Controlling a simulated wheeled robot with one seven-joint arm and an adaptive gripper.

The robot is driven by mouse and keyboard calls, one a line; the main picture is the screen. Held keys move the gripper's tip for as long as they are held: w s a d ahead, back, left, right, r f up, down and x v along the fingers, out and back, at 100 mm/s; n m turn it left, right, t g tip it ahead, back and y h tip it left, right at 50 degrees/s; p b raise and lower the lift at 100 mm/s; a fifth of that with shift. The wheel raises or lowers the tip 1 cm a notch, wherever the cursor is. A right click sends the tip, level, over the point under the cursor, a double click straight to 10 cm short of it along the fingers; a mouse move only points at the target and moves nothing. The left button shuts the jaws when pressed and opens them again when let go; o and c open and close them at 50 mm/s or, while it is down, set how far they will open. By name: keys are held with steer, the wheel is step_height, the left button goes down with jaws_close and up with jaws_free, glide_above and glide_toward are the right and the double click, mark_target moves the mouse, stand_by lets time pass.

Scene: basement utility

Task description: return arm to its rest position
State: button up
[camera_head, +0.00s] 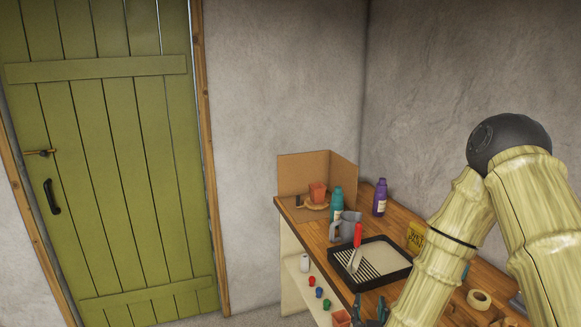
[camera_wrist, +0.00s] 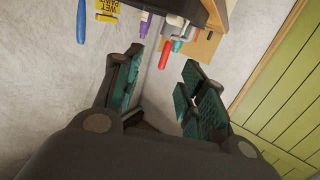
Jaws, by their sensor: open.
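My arm (camera_head: 445,235) is bent, with its dark elbow joint (camera_head: 508,140) raised at the right of the head view and its forearm sloping down to the left. My gripper (camera_head: 370,308) shows at the bottom of the head view, near the front edge of the workbench and partly cut off. In the wrist view my gripper (camera_wrist: 163,85) has its two teal-padded fingers spread wide, with nothing between them. The wrist view is rotated, with the bench things at its top edge.
The wooden workbench (camera_head: 313,223) holds a black paint tray (camera_head: 398,277), a red-handled tool (camera_head: 357,237), a teal bottle (camera_head: 336,201), a purple bottle (camera_head: 380,198), a yellow sign (camera_head: 416,238) and a tape roll (camera_head: 479,299). Small coloured things sit on shelves below. A green door (camera_head: 110,130) stands left.

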steer(key=s+f+n+g+y, duration=0.1)
steer(key=s+f+g, duration=0.1)
steer(key=s+f, duration=0.35)
steer(key=s+a+f+g+y, duration=0.1)
steer(key=s+f+g, duration=0.15)
steer(key=f, duration=0.55)
steer(key=s+f+n+g+y, duration=0.1)
steer(key=s+f+g, duration=0.2)
steer(key=f, duration=0.4)
steer(key=s+d+f+g, duration=0.1)
steer(key=s+f+g, duration=0.3)
steer(key=s, duration=0.7)
steer(key=s+d+f+g+b, duration=0.1)
steer(key=s+d+f+g, duration=0.1)
steer(key=s+f+g, duration=0.3)
steer(key=s+f, duration=0.4)
steer(key=s, duration=0.3)
steer(key=shift+s+d+y+b, duration=0.2)
steer(key=shift+s+y+b, duration=0.1)
steer(key=shift+y, duration=0.1)
